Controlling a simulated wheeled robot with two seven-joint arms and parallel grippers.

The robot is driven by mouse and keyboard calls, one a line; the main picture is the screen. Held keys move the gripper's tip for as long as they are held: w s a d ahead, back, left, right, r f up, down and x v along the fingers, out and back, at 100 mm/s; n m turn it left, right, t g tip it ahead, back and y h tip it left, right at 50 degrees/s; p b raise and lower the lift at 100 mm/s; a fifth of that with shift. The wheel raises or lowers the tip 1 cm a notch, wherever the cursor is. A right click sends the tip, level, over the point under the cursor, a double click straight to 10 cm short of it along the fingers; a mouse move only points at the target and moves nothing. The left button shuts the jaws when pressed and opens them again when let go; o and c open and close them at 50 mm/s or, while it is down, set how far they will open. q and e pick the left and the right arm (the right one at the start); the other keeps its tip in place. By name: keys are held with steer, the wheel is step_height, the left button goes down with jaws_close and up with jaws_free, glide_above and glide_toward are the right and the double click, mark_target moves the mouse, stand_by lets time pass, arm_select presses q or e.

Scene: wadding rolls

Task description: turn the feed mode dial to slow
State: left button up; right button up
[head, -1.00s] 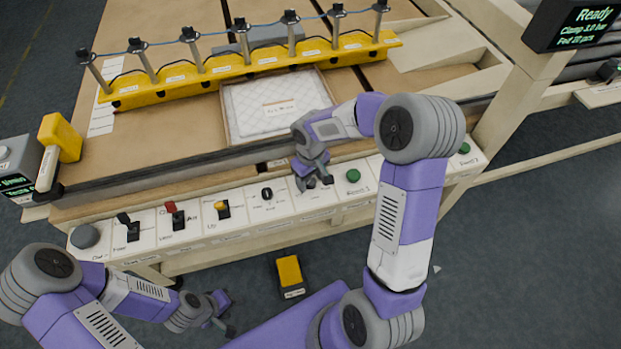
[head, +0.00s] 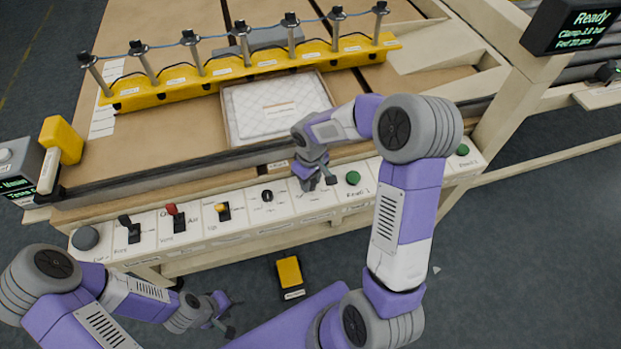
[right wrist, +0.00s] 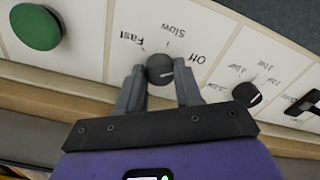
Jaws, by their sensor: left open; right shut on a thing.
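The feed mode dial (right wrist: 160,69) is a dark round knob on the white panel, with Fast, Slow and Off labels around it in the right wrist view. A pale mark on its face lies toward the Off side, away from Slow. My right gripper (right wrist: 159,88) is shut on the dial, one finger on each side. In the head view my right gripper (head: 318,182) is at the panel and hides the dial. My left gripper (head: 226,313) is open and empty, low in front of the panel.
Another black knob (right wrist: 247,94) and a green button (right wrist: 36,27) flank the dial. Red (head: 173,210) and yellow (head: 221,208) switches sit further left on the panel. A yellow pedal (head: 289,271) lies on the floor. The screen (head: 580,22) reads Ready.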

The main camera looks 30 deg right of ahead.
steer(key=n+p, duration=0.3)
steer(key=n, duration=0.3)
steer(key=shift+r, duration=0.15)
steer(key=shift+n+p, duration=1.2)
steer(key=shift+n, duration=1.1)
steer(key=o, duration=1)
steer(key=shift+o, duration=0.2)
step_height(320, 180, up, 7)
steer(key=shift+r+p, duration=0.2)
steer(key=shift+p, duration=0.75)
